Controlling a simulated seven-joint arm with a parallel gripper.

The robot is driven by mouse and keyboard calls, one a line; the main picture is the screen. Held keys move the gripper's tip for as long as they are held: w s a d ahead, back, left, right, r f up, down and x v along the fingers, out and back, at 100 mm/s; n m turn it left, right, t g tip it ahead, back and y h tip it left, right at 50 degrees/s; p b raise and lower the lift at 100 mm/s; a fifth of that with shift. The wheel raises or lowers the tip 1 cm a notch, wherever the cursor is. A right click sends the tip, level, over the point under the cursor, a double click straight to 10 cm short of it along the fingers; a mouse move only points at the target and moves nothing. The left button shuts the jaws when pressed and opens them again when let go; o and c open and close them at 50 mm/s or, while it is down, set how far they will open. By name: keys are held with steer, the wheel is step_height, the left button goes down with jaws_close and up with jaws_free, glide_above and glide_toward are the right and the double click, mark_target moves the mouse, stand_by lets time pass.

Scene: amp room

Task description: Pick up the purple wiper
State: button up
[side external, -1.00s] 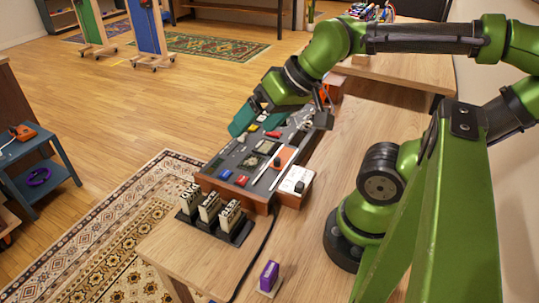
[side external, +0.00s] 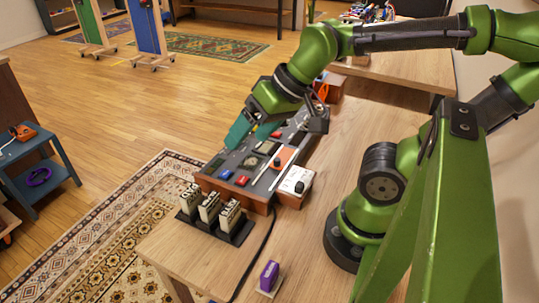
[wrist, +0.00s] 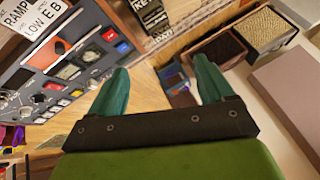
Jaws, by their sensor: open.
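The purple wiper (side external: 269,275) looks like a small purple block with a pale base. It stands on the near part of the wooden table in the side view, close to the bottom edge. My gripper (side external: 251,131) is over the far part of the control panel, well away from the wiper. Its two teal fingers are apart with nothing between them, as the wrist view (wrist: 162,78) also shows. A small purple patch shows at the far left of the wrist view, and I cannot tell what it is.
The grey control panel (side external: 230,186) with buttons and sliders lies on the wooden table (side external: 185,262). A black rack (side external: 236,237) of lettered blocks stands at its near end. A dark cable runs between rack and wiper.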

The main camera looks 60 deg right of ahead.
steer(key=a+f+n+g, duration=0.3)
steer(key=a+f+g, duration=0.2)
steer(key=a, duration=0.3)
steer(key=g+h, duration=0.2)
steer(key=g, duration=0.4)
glide_toward(269, 276)
steer(key=x, duration=0.6)
steer(key=shift+w+d+f, duration=0.1)
steer(key=shift+w+f, duration=0.1)
steer(key=shift+f, duration=0.1)
steer(key=shift+w+d+x, duration=0.15)
steer(key=shift+x, duration=0.8)
steer(key=shift+w+d+x, duration=0.1)
steer(key=shift+d+x, duration=0.05)
steer(key=shift+x, duration=0.8)
steer(key=shift+w+d+x, duration=0.15)
steer(key=shift+d+x, duration=0.05)
steer(key=shift+x, duration=0.75)
steer(key=shift+f, duration=0.15)
steer(key=shift+c, duration=0.5)
steer(key=c, duration=1.1)
steer(key=shift+o, duration=0.2)
step_height(269, 276, up, 10)
steer(key=shift+r, duration=0.1)
